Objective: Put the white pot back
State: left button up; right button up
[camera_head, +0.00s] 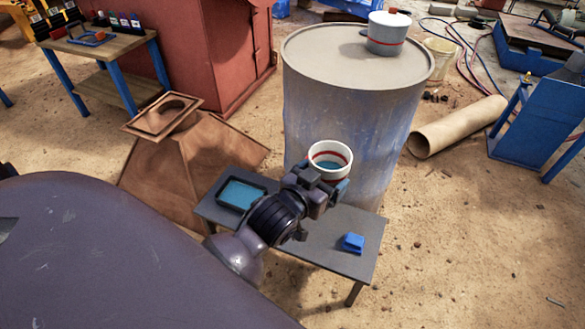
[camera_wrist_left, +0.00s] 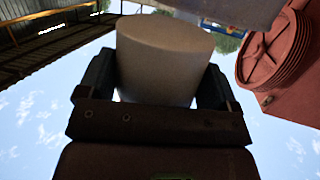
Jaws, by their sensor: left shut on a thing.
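A white pot (camera_head: 330,153) with a red band and a blue inside is in my left gripper (camera_head: 326,178), open side up, above the back edge of the small dark table (camera_head: 325,240) and in front of the big drum. The left wrist view shows the pot's pale wall (camera_wrist_left: 160,60) between the two fingers, which are shut on it. A second pale pot (camera_head: 386,40) with a red band and a red knob on top stands on the drum's top. My right gripper is not in view.
The table bears a blue-filled dark tray (camera_head: 240,195) at left and a small blue block (camera_head: 353,243) at right. A tall, rusty bluish drum (camera_head: 345,110) stands behind it. Left is a rusty hopper-shaped piece (camera_head: 190,160); right, a tan pipe (camera_head: 455,127) lies on sand.

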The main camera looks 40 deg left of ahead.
pick_arm(q)
jog(key=s+a+f+b, duration=0.1)
jog(key=a+f+b, duration=0.4)
jog(key=f, duration=0.8)
jog(key=s+a+f+m+h+b, duration=0.1)
jog(key=a+f+b, duration=0.4)
jog(key=f, duration=0.9)
jog(key=s+a+f+h+b, duration=0.1)
jog(key=a+f+b, duration=0.3)
jog(key=a+f, duration=0.4)
notch_tip(320, 180, down, 6)
jog(key=shift+s+a+b, duration=0.35)
jog(key=shift+a+b, duration=0.05)
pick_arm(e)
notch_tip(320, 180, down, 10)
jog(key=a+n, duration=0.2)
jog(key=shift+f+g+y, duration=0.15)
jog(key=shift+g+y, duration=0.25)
